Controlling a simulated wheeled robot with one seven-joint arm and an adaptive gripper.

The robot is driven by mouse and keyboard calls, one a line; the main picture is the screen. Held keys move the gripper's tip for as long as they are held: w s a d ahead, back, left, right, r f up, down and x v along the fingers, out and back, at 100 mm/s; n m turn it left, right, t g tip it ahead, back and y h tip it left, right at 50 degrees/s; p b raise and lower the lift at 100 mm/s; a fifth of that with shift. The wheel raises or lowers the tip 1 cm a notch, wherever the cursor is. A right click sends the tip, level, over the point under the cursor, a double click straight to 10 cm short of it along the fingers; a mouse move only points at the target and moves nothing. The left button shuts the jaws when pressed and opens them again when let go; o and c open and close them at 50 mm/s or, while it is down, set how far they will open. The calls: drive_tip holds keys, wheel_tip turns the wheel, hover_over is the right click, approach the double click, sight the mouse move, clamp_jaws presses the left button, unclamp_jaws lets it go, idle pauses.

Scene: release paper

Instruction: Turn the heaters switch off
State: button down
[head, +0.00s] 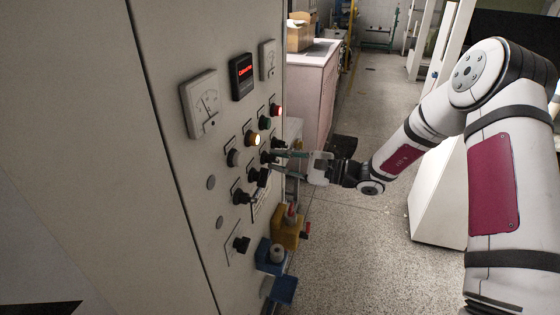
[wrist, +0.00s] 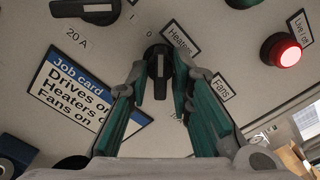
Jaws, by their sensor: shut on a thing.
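The heaters switch (wrist: 158,72) is a black rotary knob with a white pointer line, beside a label reading "Heaters" (wrist: 180,38). In the wrist view its pointer line runs roughly up and down the picture; small marks that look like I and 0 sit to its upper left. My gripper (wrist: 158,90) has its two green-padded fingers on either side of the knob, shut on it. In the head view my gripper (head: 271,163) reaches the panel from the right, and its fingertips hide part of the knobs there.
The grey control panel (head: 165,60) carries gauges, a red display (head: 241,76), a lit amber lamp (head: 252,139), a lit red lamp (wrist: 281,50) and several other knobs close by. A job card (wrist: 85,95) lies left of the switch. Yellow (head: 288,228) and blue (head: 270,257) blocks project below.

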drive_tip(key=shift+d, duration=0.1)
idle(0.3)
drive_tip(key=c, duration=1.7)
unclamp_jaws()
drive_tip(key=v, duration=1.2)
drive_tip(key=shift+f, duration=0.1)
